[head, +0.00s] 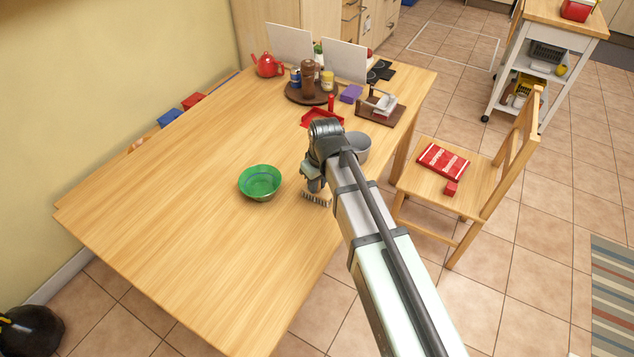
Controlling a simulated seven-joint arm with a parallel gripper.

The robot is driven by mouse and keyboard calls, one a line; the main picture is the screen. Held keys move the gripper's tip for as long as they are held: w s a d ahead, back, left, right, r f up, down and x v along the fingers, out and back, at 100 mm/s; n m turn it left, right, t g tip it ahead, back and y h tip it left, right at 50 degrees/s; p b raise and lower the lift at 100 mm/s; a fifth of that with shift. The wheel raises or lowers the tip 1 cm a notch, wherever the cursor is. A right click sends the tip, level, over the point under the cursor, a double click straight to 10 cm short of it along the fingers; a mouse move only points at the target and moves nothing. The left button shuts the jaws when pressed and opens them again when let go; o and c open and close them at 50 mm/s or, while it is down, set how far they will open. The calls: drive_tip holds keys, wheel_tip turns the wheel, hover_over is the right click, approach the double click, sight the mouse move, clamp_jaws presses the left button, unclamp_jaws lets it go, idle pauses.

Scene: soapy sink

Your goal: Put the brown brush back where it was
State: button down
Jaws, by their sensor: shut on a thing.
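My gripper (313,184) is low over the front right part of the wooden table, pointing down. It is shut on the brush (317,199), whose pale, dark-tipped bristles show just below the gripper. The brush's back and handle are mostly hidden by my gripper and arm, so its brown colour is hard to make out. I cannot tell whether the bristles touch the table. A green bowl (260,181) stands on the table to the left of the brush, apart from it.
A grey pot (358,147) stands close behind my arm on the right. A red tray (316,119), a round dark tray with bottles (307,90), a purple block (351,93) and a brown tray (385,115) fill the back. The table's left and front are clear.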

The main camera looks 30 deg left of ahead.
sight(321, 193)
drive_tip(key=shift+f, duration=0.15)
drive_tip(key=c, duration=1)
unclamp_jaws()
wheel_tip(321, 193, up, 12)
drive_tip(key=d, duration=0.1)
drive_tip(key=shift+s+d, duration=0.35)
